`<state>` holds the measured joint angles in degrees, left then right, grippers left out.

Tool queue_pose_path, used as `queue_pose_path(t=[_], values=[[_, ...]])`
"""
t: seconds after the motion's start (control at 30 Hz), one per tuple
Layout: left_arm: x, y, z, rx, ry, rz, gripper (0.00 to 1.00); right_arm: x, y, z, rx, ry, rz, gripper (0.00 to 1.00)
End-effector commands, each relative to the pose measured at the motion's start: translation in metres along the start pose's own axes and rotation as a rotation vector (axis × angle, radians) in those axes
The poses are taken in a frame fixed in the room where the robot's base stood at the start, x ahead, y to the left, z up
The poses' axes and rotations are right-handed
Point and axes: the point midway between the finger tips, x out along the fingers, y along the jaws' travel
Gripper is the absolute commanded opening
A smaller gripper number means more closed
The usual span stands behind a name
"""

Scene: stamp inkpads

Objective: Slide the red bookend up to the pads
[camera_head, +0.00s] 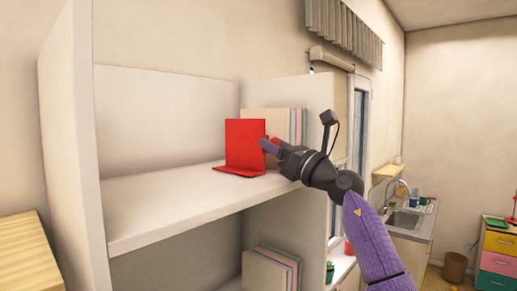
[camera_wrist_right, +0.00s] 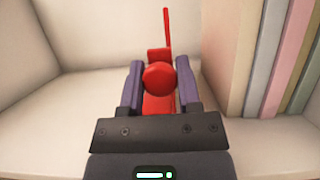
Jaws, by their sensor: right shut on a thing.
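The red bookend (camera_head: 245,143) stands upright on the white shelf, its flat foot on the board. My right gripper (camera_head: 271,147) reaches in from the right and is shut on the bookend's round red knob (camera_wrist_right: 158,79), which shows between the purple fingers in the right wrist view. The pads (camera_head: 285,122) stand upright in a row by the shelf's right wall, a wide beige one and thinner coloured ones. In the right wrist view the beige pad (camera_wrist_right: 233,60) is right of the bookend, with a gap between them. My left gripper is not in view.
The shelf board (camera_head: 165,205) is bare left of the bookend. The shelf's right wall (camera_head: 315,97) is beyond the pads. More slabs (camera_head: 268,272) stand on the level below. A sink counter (camera_head: 410,225) is farther right.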

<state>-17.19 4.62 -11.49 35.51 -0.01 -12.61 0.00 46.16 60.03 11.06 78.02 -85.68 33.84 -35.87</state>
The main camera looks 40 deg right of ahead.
Motion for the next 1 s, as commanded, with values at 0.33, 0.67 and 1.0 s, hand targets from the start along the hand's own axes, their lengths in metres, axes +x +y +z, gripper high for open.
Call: queue_pose_path(t=[0.33,0.67,1.0], values=[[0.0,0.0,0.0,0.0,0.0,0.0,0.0,-0.001,-0.005,0.0,0.0,-0.005,-0.002,0.0],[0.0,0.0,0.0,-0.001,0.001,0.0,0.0,-0.001,-0.004,0.0,0.0,-0.004,-0.001,0.79],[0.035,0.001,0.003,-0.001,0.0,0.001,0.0,-0.033,-0.004,-0.009,-0.009,0.0,-0.002,0.79]])
